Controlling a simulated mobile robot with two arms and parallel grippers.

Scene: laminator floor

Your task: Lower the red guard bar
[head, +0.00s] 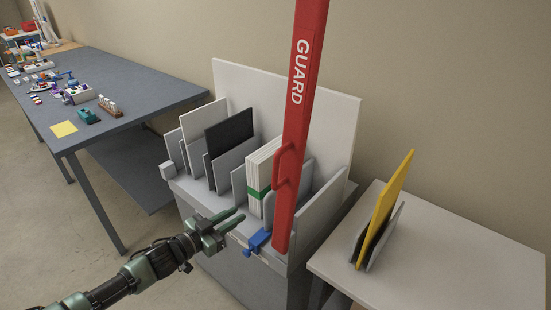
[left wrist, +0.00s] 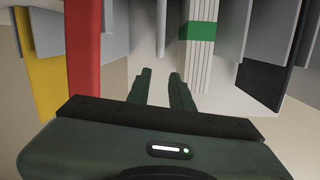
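The red guard bar (head: 303,100) stands upright, tilted slightly, at the right front of a white rack; it is marked GUARD and its top leaves the picture. It has a red handle (head: 277,165) on its left side. A blue latch-like piece (head: 258,241) sits on the rack's front edge, left of the bar's foot. My left gripper (head: 240,214) is in front of the rack, left of the bar and apart from it. In the left wrist view its fingers (left wrist: 160,72) have an empty gap between them, and the red bar (left wrist: 84,55) is at the left. My right gripper is out of view.
The rack (head: 340,115) holds grey, white and black panels and a white stack with a green band (head: 253,192). A side table (head: 440,250) at right carries a yellow panel (head: 388,205) in a grey holder. A grey workbench (head: 130,75) with small items stands at left.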

